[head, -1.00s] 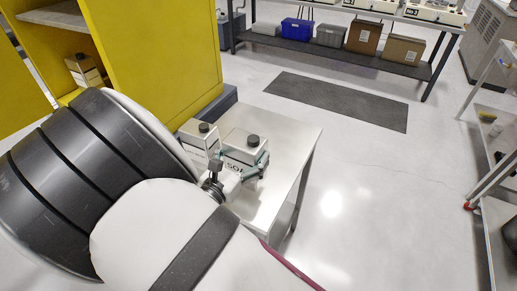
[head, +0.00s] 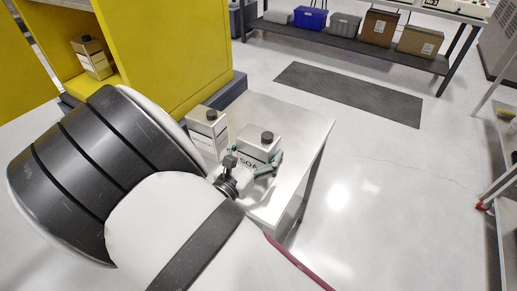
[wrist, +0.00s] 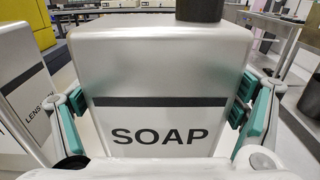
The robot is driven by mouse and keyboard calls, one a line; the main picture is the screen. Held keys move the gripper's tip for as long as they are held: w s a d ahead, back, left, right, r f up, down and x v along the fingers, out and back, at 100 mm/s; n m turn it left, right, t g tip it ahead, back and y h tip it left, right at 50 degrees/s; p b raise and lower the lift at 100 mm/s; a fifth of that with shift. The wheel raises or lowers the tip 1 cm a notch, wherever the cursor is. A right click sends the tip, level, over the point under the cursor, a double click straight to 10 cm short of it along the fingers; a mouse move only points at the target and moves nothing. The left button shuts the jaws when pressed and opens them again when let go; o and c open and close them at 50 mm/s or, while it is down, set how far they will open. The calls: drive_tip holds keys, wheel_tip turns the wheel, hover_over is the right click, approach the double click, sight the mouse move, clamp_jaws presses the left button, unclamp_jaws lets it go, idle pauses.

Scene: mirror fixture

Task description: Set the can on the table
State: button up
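The can labelled SOAP is a silvery box-shaped can with a black cap. It shows in the head view (head: 258,147) over the small steel table (head: 292,125) and fills the middle of the wrist view (wrist: 160,75). My gripper (head: 254,170) has its teal-padded fingers at the can's two sides; in the wrist view (wrist: 160,110) both pads appear to press on it. The can looks upright. Its base is hidden by my gripper, so I cannot tell whether it touches the table top.
A similar can labelled LENS (head: 208,137) stands close to the left of the soap can. Another can (head: 93,60) stands in the yellow cabinet (head: 170,50). The right part of the table top is bare. A dark mat (head: 350,92) lies on the floor beyond.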

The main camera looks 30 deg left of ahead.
drive_tip(key=shift+r, duration=0.15)
drive_tip(key=shift+s, duration=0.4)
drive_tip(key=s+a+p, duration=0.1)
drive_tip(key=s+p, duration=0.2)
drive_tip(key=s, duration=0.8)
drive_tip(key=shift+s, duration=0.15)
